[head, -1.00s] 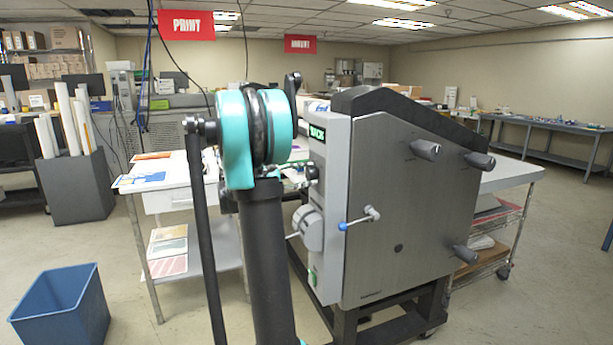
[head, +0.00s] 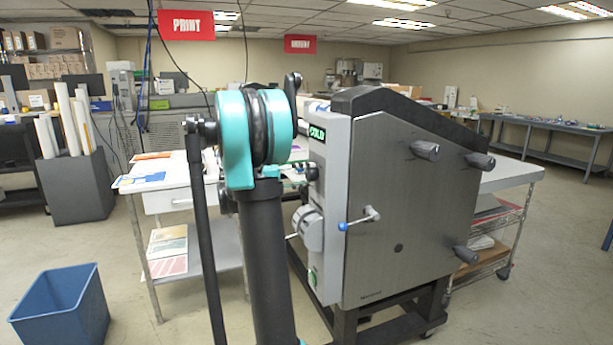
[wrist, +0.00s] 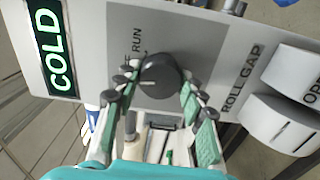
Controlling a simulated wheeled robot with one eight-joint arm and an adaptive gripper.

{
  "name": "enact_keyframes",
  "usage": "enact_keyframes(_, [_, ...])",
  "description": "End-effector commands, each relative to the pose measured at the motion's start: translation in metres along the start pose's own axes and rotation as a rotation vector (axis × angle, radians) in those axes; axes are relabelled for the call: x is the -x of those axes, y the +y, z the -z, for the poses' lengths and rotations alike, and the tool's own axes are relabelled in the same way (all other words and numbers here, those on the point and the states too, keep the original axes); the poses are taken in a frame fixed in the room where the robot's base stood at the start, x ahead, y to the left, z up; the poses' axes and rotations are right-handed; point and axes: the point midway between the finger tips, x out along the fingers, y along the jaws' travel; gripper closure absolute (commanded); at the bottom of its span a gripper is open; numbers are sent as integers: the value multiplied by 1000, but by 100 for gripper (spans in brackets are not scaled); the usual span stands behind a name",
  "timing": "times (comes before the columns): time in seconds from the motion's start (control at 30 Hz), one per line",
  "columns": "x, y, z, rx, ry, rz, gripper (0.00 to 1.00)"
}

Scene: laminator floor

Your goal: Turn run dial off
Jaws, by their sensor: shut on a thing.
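The run dial (wrist: 162,74) is a dark round knob on the laminator's light grey control panel (wrist: 205,50), beside the printed word RUN in the wrist view. My gripper (wrist: 157,91) is shut on the dial, with one teal-padded finger on each side. The dial's pointer mark and exact setting are hard to make out. In the head view the dial (head: 312,172) is small, and my arm hides most of the gripper. The green display (head: 317,135) above it reads COLD, also in the wrist view (wrist: 57,48).
The roll gap knob (wrist: 280,122) sits on the same panel. A blue-tipped crank handle (head: 360,218) sticks out of the laminator's side plate (head: 410,230). A white table (head: 170,185) stands left of my arm. A blue bin (head: 60,310) is on the floor.

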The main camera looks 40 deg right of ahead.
Motion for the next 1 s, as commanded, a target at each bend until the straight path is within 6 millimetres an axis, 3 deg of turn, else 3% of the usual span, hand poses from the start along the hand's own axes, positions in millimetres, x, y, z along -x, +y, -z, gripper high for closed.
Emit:
enact_keyframes(0.3, [0,-1,0,-124,0,2,89])
enact_keyframes(0.83, [0,-1,0,-149,-1,3,89])
enact_keyframes(0.87, [0,-1,0,-149,-1,3,57])
enact_keyframes(1.0, [0,-1,0,-148,0,2,40])
